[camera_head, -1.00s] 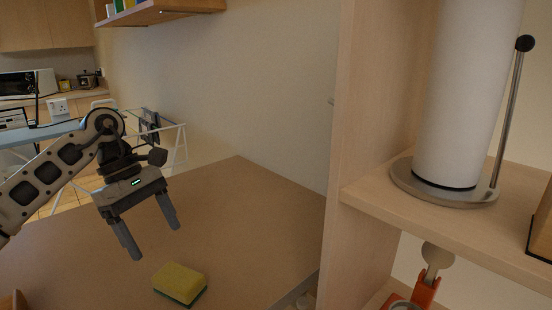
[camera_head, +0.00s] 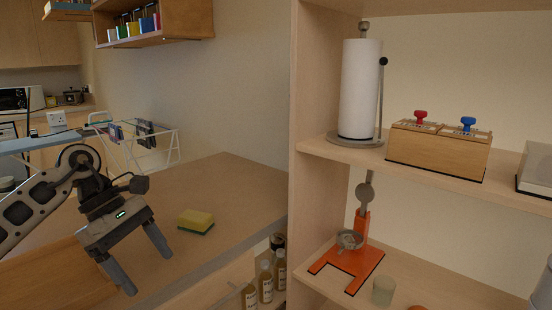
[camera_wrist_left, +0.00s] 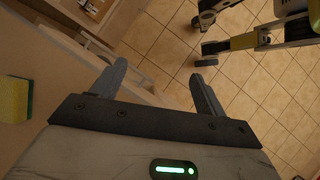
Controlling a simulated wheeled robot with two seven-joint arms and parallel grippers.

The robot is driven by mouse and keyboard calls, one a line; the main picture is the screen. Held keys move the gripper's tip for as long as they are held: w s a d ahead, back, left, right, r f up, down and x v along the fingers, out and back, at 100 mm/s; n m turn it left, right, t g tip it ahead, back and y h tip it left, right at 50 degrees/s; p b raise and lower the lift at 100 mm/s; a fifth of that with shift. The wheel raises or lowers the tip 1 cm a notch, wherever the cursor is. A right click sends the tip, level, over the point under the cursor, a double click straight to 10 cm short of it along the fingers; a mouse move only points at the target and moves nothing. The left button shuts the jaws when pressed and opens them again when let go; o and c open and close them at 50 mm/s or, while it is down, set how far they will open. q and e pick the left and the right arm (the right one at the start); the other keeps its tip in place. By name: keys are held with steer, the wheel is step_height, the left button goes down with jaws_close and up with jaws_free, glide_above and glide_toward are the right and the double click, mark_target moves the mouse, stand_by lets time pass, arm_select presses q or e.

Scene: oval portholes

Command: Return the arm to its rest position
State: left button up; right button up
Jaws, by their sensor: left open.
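My left gripper (camera_head: 146,268) hangs at the lower left of the head view, fingers pointing down and spread apart, with nothing between them. It is in front of the wooden counter. In the left wrist view its two fingers (camera_wrist_left: 160,85) are apart and empty, over a tiled floor beside a cabinet edge. My left arm comes in from the left edge of the head view. My right gripper does not show in the head view.
A yellow and green sponge (camera_head: 196,221) lies on the counter (camera_head: 235,185). Open shelves at right hold a paper towel roll (camera_head: 360,90), a wooden box with red and blue knobs (camera_head: 438,148) and an orange stand (camera_head: 347,265). Bottles (camera_head: 266,281) stand below the counter edge.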

arm_select(q)
steer(key=s+d+f+n+t+h, duration=0.15)
steer(key=d+n+t+h, duration=0.25)
steer(key=d+n+h, duration=0.45)
steer(key=s+d+f+n+t+h, duration=0.15)
steer(key=d+n+t+h, duration=0.4)
steer(key=d+n, duration=0.55)
steer(key=s+a+f+n+y, duration=0.3)
steer(key=f+n, duration=0.5)
steer(key=n, duration=0.3)
steer(key=s+a+f+n+t+y, duration=0.1)
steer(key=s+a+f+n+y, duration=0.3)
steer(key=n, duration=0.8)
steer(key=s+a+f+n+t+y, duration=0.1)
steer(key=s+a+f+n+y, duration=0.3)
steer(key=s+f+n+y, duration=0.3)
step_height(320, 180, down, 5)
steer(key=n+y, duration=0.2)
steer(key=n, duration=0.3)
steer(key=shift+a+f+y, duration=0.15)
steer(key=shift+a+y, duration=0.05)
steer(key=shift+y, duration=0.1)
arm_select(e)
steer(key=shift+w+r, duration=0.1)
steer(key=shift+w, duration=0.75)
arm_select(q)
steer(key=shift+n, duration=0.25)
